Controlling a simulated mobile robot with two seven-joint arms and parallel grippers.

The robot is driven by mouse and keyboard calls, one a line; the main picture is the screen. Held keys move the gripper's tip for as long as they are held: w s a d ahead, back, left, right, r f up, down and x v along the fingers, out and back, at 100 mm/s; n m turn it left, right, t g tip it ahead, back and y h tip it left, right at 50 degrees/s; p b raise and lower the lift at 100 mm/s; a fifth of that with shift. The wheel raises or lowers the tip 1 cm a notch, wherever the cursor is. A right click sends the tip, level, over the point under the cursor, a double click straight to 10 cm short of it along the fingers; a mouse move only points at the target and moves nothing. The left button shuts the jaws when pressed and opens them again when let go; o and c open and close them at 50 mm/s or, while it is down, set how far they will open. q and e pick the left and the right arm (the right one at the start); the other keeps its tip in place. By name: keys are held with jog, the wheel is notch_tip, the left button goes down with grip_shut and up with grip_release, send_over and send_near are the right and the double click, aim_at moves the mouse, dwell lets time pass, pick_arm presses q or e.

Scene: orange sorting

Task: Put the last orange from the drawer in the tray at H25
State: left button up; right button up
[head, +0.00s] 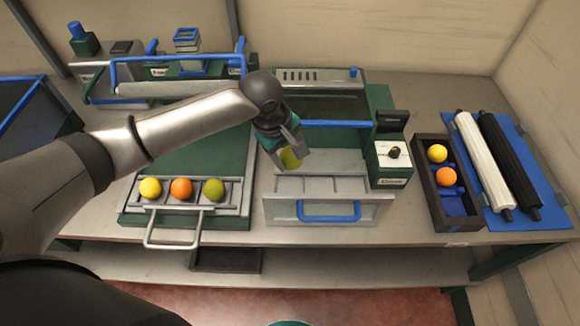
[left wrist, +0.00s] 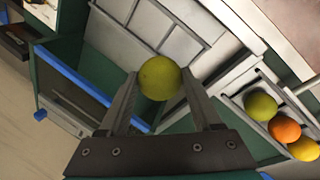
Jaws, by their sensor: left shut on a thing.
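My left gripper (head: 284,150) is shut on a yellow-green orange (head: 291,158), held above the open drawer (head: 330,187) of the green machine. The left wrist view shows the same fruit (left wrist: 160,78) between the two fingertips. The drawer's visible compartments look empty. A tray with a metal handle (head: 172,244) at the left holds a yellow, an orange and a green fruit in a row. At the right, a dark tray (head: 430,205) with a blue bottom holds a yellow and an orange fruit. I cannot read H25 on any tray. My right gripper is not in view.
A box with a dial (head: 391,162) stands between the drawer and the dark tray. White and black rollers (head: 510,165) lie on a blue mat at the far right. A blue-railed machine (head: 170,75) stands at the back left. The table's front edge is just below the drawer.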

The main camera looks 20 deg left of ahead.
aim_at(289, 154)
pick_arm(q)
notch_tip(289, 154, up, 10)
jog(key=shift+f+p, duration=0.1)
jog(key=shift+p, duration=0.45)
jog(key=shift+s+a+f+b, duration=0.1)
jog(key=shift+s+f+b, duration=0.1)
jog(key=shift+b, duration=0.25)
jog(key=s+f+m+g+b, duration=0.1)
jog(key=s+m+b, duration=0.2)
jog(key=s+a+f+m+h+b, duration=0.1)
jog(key=s+m+b, duration=0.2)
jog(key=m+b, duration=0.1)
jog(key=s+a+f+m+g+b, duration=0.1)
jog(key=s+m+b, duration=0.2)
jog(key=m, duration=0.1)
jog(key=shift+s+a+g+b, duration=0.2)
jog(key=shift+s+g+b, duration=0.1)
